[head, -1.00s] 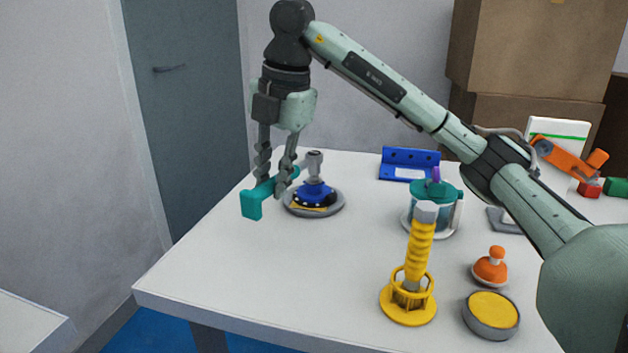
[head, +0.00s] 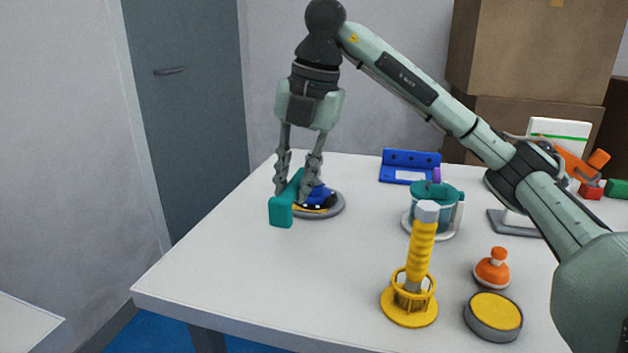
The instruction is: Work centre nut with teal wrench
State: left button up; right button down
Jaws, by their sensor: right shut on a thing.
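The teal wrench (head: 282,212) is held in my right gripper (head: 291,190), whose fingers are shut on it. It is low over the left part of the table, at the left side of the round grey base (head: 331,213) with the blue hub (head: 321,197). The wrench overlaps the hub's left side in the picture; I cannot tell if they touch. The centre nut is hidden behind my right gripper's fingers. My left gripper is not in view.
On the white table (head: 230,270) stand a yellow-handled tool in a yellow holder (head: 411,304), a teal pot (head: 433,206), an orange knob (head: 492,268), a yellow-topped disc (head: 493,314) and a blue bracket (head: 410,166). The front left of the table is clear.

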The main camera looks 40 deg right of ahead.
dwell(0.4)
jog(key=shift+f+b, duration=0.3)
jog(key=shift+f, duration=0.4)
jog(key=shift+w+a+r+m+p, duration=0.25)
jog(key=shift+w+a+m+p, duration=0.15)
jog(key=shift+p, duration=0.15)
jog(key=shift+w+a+f+m+h+p, duration=0.15)
jog(key=shift+w+a+m+p, duration=0.2)
jog(key=shift+w+m, duration=0.2)
jog(key=shift+w+a+f+m+h+p, duration=0.15)
jog(key=shift+w+a+m+p, duration=0.15)
jog(key=shift+w+m, duration=0.25)
jog(key=shift+w+r, duration=0.1)
jog(key=shift+r, duration=0.05)
